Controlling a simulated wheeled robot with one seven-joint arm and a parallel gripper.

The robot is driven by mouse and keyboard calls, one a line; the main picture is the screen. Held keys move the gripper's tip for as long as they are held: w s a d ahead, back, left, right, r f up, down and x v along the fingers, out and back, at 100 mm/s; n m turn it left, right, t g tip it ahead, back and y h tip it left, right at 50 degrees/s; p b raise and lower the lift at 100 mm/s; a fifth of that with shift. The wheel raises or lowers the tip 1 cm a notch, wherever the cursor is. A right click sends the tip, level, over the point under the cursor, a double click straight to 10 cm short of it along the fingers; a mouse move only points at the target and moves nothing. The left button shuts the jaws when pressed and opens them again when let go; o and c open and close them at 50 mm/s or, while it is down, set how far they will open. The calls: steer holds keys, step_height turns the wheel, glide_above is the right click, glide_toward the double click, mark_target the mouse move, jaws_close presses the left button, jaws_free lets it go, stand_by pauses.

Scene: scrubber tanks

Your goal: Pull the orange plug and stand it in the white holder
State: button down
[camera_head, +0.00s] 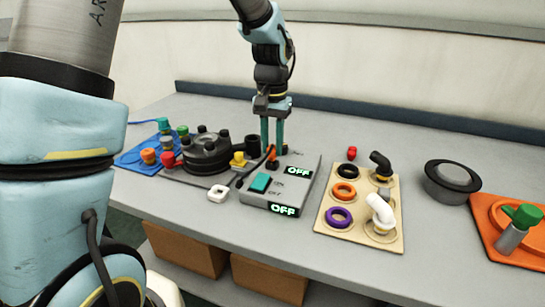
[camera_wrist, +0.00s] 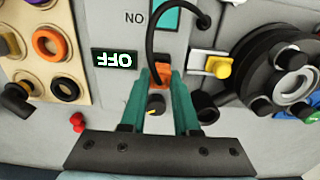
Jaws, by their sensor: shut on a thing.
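The orange plug (camera_head: 272,163) is between the teal fingers of my gripper (camera_head: 272,148), at the grey switch box (camera_head: 262,213). In the wrist view the fingers hold the orange plug (camera_wrist: 162,76) from both sides, and a black cable arcs away from it. I cannot tell whether the plug is still seated in the box.
The box has a teal switch (camera_head: 260,183) and displays reading OFF. A black round flange (camera_head: 205,152) and coloured knobs stand to the left. A beige board (camera_head: 328,215) with rings and elbow pipes lies to the right. Bare table lies in front of the holder.

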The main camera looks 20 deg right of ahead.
mark_target(271, 147)
steer(key=shift+r+p, duration=1.35)
steer(key=shift+r, duration=0.4)
steer(key=shift+a, duration=0.1)
steer(key=s+a, duration=0.2)
steer(key=a, duration=1.2)
steer(key=shift+a+p, duration=0.3)
steer(key=shift+p, duration=0.05)
steer(key=shift+f, duration=0.1)
steer(key=shift+f+b, duration=2)
steer(key=shift+f, duration=1.3)
steer(key=shift+f+b, duration=0.45)
steer(key=shift+f, duration=0.6)
